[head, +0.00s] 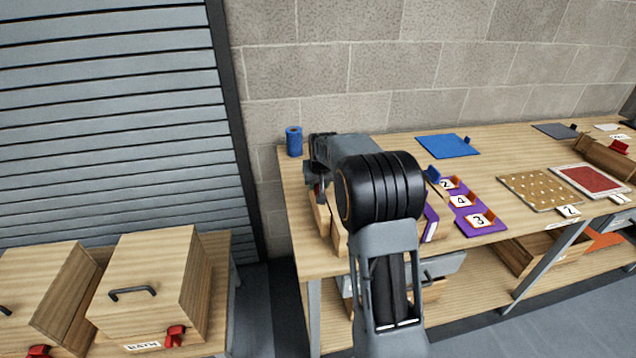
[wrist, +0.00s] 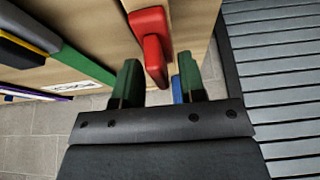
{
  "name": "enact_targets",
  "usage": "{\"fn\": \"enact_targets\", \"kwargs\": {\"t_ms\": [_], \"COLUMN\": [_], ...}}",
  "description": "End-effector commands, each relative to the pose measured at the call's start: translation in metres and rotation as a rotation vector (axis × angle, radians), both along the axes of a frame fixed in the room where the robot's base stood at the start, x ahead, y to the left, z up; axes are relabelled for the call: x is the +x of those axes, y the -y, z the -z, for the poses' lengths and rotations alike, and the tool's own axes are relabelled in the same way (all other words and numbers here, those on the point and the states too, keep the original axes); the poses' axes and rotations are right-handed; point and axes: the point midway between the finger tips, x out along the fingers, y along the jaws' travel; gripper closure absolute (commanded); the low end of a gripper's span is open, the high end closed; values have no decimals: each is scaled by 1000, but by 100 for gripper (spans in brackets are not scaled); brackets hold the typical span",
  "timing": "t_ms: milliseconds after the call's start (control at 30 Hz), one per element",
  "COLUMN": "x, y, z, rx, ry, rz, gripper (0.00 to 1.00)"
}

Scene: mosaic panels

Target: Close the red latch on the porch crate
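A white label (wrist: 72,85) on the wood is too small and cut off to read, so I cannot confirm this is the porch crate.
The workbench (head: 290,190) has a blue roll (head: 293,141) at its back left corner and a purple numbered panel (head: 470,216) right of my arm. Two wooden boxes (head: 150,275) (head: 45,295) with dark handles and red latches (head: 175,336) stand on a low table at left.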

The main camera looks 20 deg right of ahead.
Motion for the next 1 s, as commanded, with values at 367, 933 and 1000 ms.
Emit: {"fn": "enact_targets", "kwargs": {"t_ms": [367,933,1000], "x": [0,0,0], "y": [0,6,7], "z": [0,2,2], "rx": [0,1,1], "ry": [0,1,1], "rz": [0,-261,-328], "gripper": [96,96,96]}}
